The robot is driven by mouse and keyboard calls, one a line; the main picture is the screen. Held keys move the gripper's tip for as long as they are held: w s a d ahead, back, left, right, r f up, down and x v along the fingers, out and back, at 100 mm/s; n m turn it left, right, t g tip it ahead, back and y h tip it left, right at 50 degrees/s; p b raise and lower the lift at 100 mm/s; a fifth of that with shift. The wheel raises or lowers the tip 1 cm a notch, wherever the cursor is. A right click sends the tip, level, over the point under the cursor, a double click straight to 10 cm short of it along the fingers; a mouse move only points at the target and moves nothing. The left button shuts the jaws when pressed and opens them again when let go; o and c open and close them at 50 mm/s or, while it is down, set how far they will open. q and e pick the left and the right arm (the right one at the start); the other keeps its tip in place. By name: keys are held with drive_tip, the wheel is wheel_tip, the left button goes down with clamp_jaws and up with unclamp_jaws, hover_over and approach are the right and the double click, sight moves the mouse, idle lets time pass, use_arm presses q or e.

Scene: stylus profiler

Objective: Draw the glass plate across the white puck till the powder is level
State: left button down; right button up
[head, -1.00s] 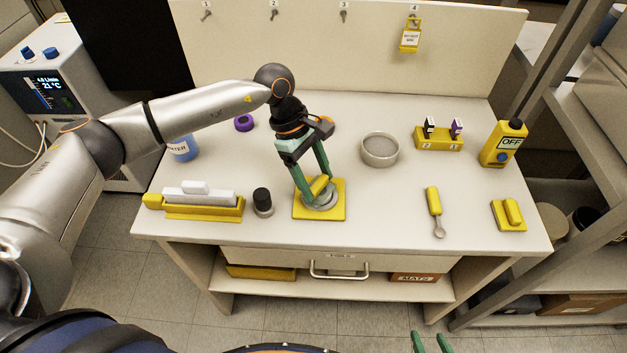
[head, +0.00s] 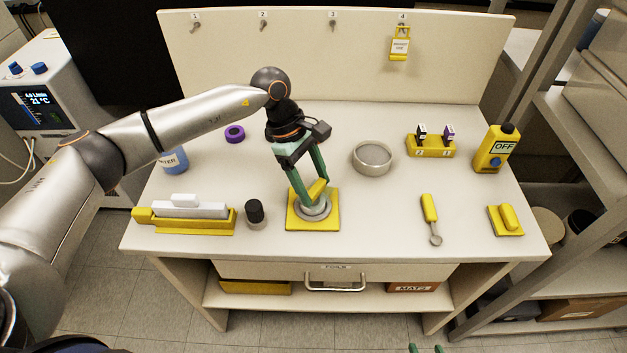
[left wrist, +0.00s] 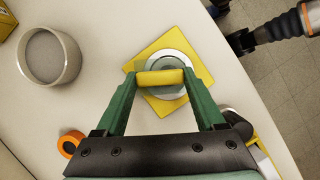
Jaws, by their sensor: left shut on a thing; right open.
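The yellow square base (head: 291,219) lies near the table's front, with the pale round puck (head: 324,212) on it. My left gripper (head: 312,191) stands over the puck, its green fingers shut on a yellow handle (head: 317,188). In the left wrist view the handle (left wrist: 160,77) lies crosswise between the fingertips. A grey-green surface shows beside it, within the white rim of the puck (left wrist: 181,60); I cannot clearly tell glass from powder there. The plate's edges are not distinct. Only the fingertips of my right gripper (head: 426,349) show, apart and empty, at the bottom edge.
A black-capped jar (head: 255,213) and a yellow holder (head: 190,227) with white blocks stand left of the base. A grey bowl (head: 372,158), a yellow-handled scoop (head: 430,210) and a yellow handled block (head: 506,222) are to the right. The table between bowl and scoop is clear.

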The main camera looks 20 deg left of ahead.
use_arm(q)
drive_tip(key=shift+s+a+p, duration=0.2)
drive_tip(key=shift+s, duration=0.45)
drive_tip(key=shift+s+a+p, duration=0.15)
drive_tip(key=shift+s+p, duration=0.05)
drive_tip(key=shift+s, duration=0.4)
drive_tip(key=shift+w, duration=0.15)
drive_tip(key=shift+w+d+b, duration=0.2)
drive_tip(key=shift+w+b, duration=0.35)
drive_tip(key=shift+w, duration=0.05)
drive_tip(key=shift+w+d+b, duration=0.2)
drive_tip(key=shift+w+b, duration=0.3)
drive_tip(key=shift+w, duration=0.1)
drive_tip(key=shift+s, duration=0.1)
drive_tip(key=shift+s+a, duration=0.2)
drive_tip(key=shift+s, duration=0.35)
drive_tip(key=shift+r, duration=0.1)
drive_tip(key=shift+r+p, duration=1.55)
drive_tip(key=shift+r, duration=1.4)
drive_tip(key=shift+s, duration=0.1)
